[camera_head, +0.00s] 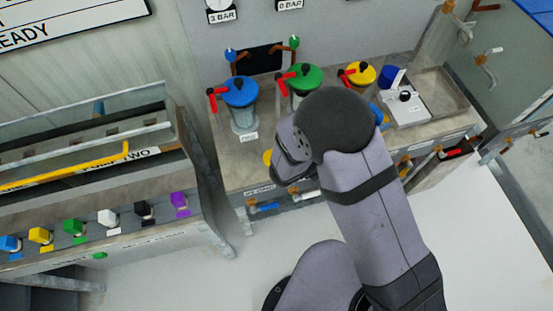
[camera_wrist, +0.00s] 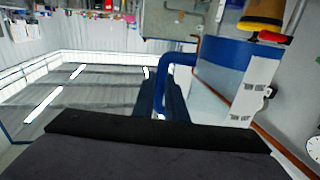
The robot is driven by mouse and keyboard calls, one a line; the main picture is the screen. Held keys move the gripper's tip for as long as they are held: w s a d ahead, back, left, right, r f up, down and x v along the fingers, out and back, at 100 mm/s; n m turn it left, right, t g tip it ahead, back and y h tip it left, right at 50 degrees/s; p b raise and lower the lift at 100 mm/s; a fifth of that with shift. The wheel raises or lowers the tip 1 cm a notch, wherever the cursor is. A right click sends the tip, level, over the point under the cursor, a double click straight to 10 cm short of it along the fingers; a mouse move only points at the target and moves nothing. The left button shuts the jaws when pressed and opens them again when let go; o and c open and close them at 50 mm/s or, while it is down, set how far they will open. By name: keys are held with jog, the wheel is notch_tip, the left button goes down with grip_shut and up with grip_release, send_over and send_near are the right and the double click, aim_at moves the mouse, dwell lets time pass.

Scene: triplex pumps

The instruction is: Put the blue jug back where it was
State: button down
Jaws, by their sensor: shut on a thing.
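The blue jug (camera_wrist: 225,55) shows in the wrist view, close on the right of my fingers, with a blue upper band and a paler body. My gripper (camera_wrist: 163,98) is shut on its blue handle. In the head view my wrist hides the fingers and most of the jug. A blue patch just right of the wrist (camera_head: 378,113) seems to be part of it. I cannot tell whether the jug's base touches the bench.
The bench (camera_head: 425,135) carries blue-lidded (camera_head: 240,92), green-lidded (camera_head: 300,78) and yellow-lidded vessels (camera_head: 361,73) with red handles. A white device (camera_head: 405,108) with a black knob and a blue cylinder (camera_head: 388,76) stand right. A rack with coloured knobs (camera_head: 110,220) is left.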

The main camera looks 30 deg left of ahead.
jog(key=a+n+y+b, duration=0.1)
jog(key=a, duration=0.2)
jog(key=a+r+n+t+y+b, duration=0.1)
jog(key=a+y+b, duration=0.1)
jog(key=a, duration=0.1)
jog(key=a+r+t+y+b, duration=0.1)
jog(key=a, duration=0.2)
jog(key=shift+s+a+r+n+y+b, duration=0.15)
jog(key=shift+s+r+n+y+b, duration=0.15)
jog(key=shift+n+b, duration=0.1)
jog(key=s+a+r+n+g+y+b, duration=0.1)
jog(key=s+a+r+n+y+b, duration=0.3)
jog(key=a+y, duration=0.5)
jog(key=s+a+r+n+g+y+b, duration=0.1)
jog(key=s+a+r+n+y+b, duration=0.1)
jog(key=s+a+r+n+y, duration=0.6)
notch_tip(320, 180, down, 27)
jog(key=w+a+m+h, duration=0.1)
jog(key=w+a, duration=0.1)
jog(key=shift+w+m+h, duration=0.15)
jog(key=shift+m+h, duration=0.15)
jog(key=shift+h, duration=0.1)
jog(key=shift+a, duration=0.1)
jog(key=shift+f, duration=1.75)
